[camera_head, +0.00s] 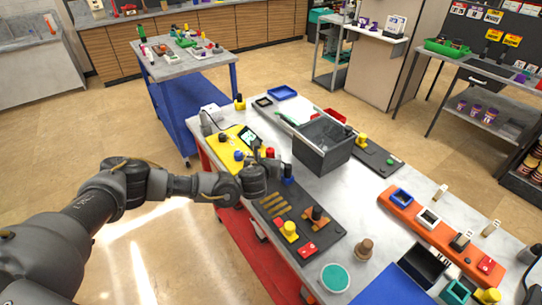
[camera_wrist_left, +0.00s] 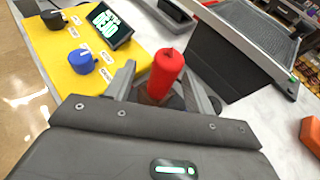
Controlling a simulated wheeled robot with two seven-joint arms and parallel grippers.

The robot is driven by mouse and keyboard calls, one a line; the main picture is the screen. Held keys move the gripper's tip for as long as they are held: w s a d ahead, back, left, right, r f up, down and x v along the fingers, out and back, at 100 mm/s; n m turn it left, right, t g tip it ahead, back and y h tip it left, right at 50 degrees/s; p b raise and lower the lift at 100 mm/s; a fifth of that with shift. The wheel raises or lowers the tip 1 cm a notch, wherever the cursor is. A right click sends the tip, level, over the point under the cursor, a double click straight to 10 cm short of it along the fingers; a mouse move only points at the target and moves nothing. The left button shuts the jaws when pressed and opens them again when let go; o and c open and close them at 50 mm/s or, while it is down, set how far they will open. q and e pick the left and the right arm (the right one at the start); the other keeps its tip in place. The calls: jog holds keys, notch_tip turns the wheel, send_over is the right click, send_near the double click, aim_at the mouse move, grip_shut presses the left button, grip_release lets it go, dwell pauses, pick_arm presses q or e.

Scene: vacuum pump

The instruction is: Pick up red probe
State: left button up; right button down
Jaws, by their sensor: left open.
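The red probe (camera_wrist_left: 166,74) stands upright in the left wrist view, a red cylinder with a small dark tip on top. In the head view the red probe (camera_head: 270,152) shows only as a small red patch beside my gripper. My left gripper (camera_wrist_left: 160,82) is open, with one finger on each side of the probe. A gap shows between the probe and each finger near the top; its lower part is hidden by the gripper. In the head view my left gripper (camera_head: 264,156) is over the table, pointing away from me. My right gripper is not in view.
A yellow panel (camera_wrist_left: 62,60) with a black knob, a blue knob (camera_wrist_left: 82,61) and a display (camera_wrist_left: 109,25) lies left of the probe. A dark bin (camera_head: 320,158) stands close on the right. A dark tool board (camera_head: 270,228) with wooden pieces lies in front.

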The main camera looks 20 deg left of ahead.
pick_arm(q)
jog(key=shift+d+p+x, duration=0.2)
jog(key=shift+p+x, duration=0.15)
jog(key=shift+x, duration=0.8)
jog(key=shift+w+f, duration=0.15)
jog(key=shift+w, duration=0.35)
jog(key=shift+f, duration=0.1)
jog(key=c, duration=1.1)
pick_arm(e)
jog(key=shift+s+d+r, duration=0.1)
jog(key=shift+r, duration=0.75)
